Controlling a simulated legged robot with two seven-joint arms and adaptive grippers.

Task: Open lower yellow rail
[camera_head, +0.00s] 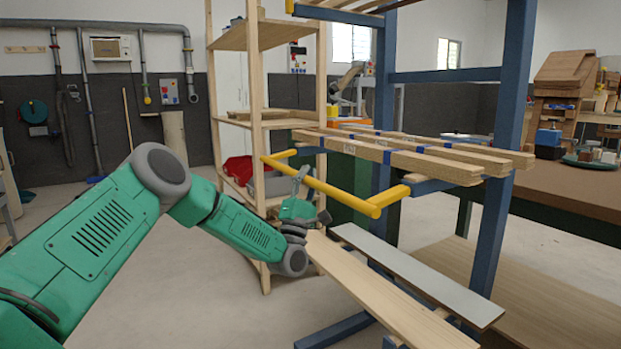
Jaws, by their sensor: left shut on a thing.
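The lower yellow rail (335,191) is a long bar with short side arms, standing out in front of the blue rack (383,110) at mid height. Its right side arm meets the rack near the ends of the wooden beams. My left gripper (301,180) reaches up from below and is shut on the yellow rail, left of the bar's middle. The gripper's green body hangs just under the bar. My right gripper is not in view.
Wooden beams (436,166) rest on the rack behind the rail. Below lie a pale plank (385,290) and a grey board (420,275). A wooden shelf (257,120) stands close on the left. A workbench (570,190) is at right. Floor at left is clear.

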